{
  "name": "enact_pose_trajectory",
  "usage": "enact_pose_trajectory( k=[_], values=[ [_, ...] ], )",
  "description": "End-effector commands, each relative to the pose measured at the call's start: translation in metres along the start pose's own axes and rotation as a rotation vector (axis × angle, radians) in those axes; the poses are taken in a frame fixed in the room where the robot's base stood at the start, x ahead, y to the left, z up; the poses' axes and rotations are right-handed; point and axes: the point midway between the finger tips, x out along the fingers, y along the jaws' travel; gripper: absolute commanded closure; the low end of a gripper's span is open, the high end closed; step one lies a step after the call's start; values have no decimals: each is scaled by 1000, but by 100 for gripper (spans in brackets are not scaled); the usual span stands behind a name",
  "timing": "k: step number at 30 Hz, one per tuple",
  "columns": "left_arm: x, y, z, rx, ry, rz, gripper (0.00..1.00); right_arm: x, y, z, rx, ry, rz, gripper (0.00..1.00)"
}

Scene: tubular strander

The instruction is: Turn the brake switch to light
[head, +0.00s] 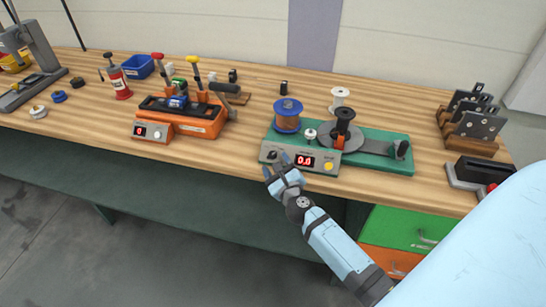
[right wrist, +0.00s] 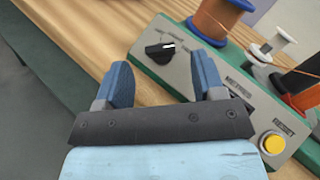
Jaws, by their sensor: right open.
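The brake switch is a black rotary knob (right wrist: 160,50) with a white pointer line, at the left of the grey front panel (right wrist: 200,70) of a green-based winding machine. In the head view the knob (head: 273,155) sits just beyond my right fingertips. My right gripper (head: 276,166) is open and empty in front of the panel's left end. In the right wrist view its blue fingers (right wrist: 161,72) stand apart, with the knob showing beyond the gap between them, not clasped. The small lettering around the knob is unreadable. My left gripper is not in view.
The panel also has a red digital display (head: 305,161) and a yellow button (head: 328,166). A copper-wound blue spool (head: 287,116) stands behind the panel. An orange machine (head: 185,122) is at left; dark plates in a wooden rack (head: 470,125) are at right. Bare bench lies between the machines.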

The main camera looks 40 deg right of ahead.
Motion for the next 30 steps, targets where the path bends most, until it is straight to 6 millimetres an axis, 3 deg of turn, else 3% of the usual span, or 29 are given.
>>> enact_pose_trajectory(
  k=[6,17,24,30],
  values=[
    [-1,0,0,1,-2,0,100,26,0,0,-1,-1,0,37],
    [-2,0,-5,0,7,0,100,30,0,0,-1,0,1,37],
    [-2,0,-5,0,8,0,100,30,0,0,-1,0,1,87],
    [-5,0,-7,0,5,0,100,30,-1,1,-6,0,7,87]
  ],
)
